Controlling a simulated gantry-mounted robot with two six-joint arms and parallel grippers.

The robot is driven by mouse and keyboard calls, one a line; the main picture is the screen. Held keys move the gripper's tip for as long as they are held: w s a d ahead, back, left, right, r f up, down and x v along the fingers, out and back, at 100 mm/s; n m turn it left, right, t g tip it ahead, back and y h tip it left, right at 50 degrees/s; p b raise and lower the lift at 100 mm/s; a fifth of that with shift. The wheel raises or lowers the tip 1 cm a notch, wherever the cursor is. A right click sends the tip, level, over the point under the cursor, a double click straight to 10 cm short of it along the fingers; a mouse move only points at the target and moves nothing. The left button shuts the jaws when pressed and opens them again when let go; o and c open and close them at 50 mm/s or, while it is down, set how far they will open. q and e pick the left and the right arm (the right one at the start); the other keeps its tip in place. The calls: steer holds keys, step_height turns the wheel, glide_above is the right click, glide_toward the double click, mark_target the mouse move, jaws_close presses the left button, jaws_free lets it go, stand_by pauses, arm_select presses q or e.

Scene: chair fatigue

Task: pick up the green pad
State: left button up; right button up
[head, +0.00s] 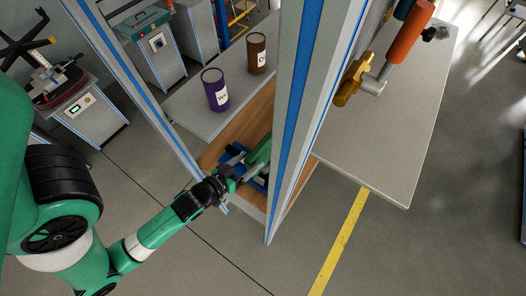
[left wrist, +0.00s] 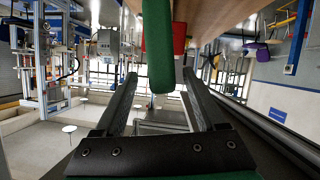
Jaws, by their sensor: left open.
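The green pad (head: 262,150) shows in part behind the blue-and-grey frame post, above the wooden surface in the head view. In the left wrist view the green pad (left wrist: 158,45) hangs down from the top edge, its rounded end near the fingertips. My left gripper (head: 240,165) reaches to the pad from the left. In the wrist view the left gripper (left wrist: 158,82) is open, with the pad's end lined up between its two fingers and gaps on both sides. The pad's far part is hidden. My right gripper is not in view.
A purple can (head: 215,90) and a brown can (head: 256,54) stand on the grey table (head: 190,108). The upright post (head: 300,100) stands close right of my gripper. A red item (left wrist: 180,38) is beside the pad. An orange-and-gold actuator (head: 405,35) is at upper right.

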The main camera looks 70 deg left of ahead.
mark_target(261, 152)
arm_select(q)
steer(key=x, duration=0.6)
steer(key=shift+w+a+f, duration=0.15)
steer(key=shift+w+a, duration=0.15)
jaws_close()
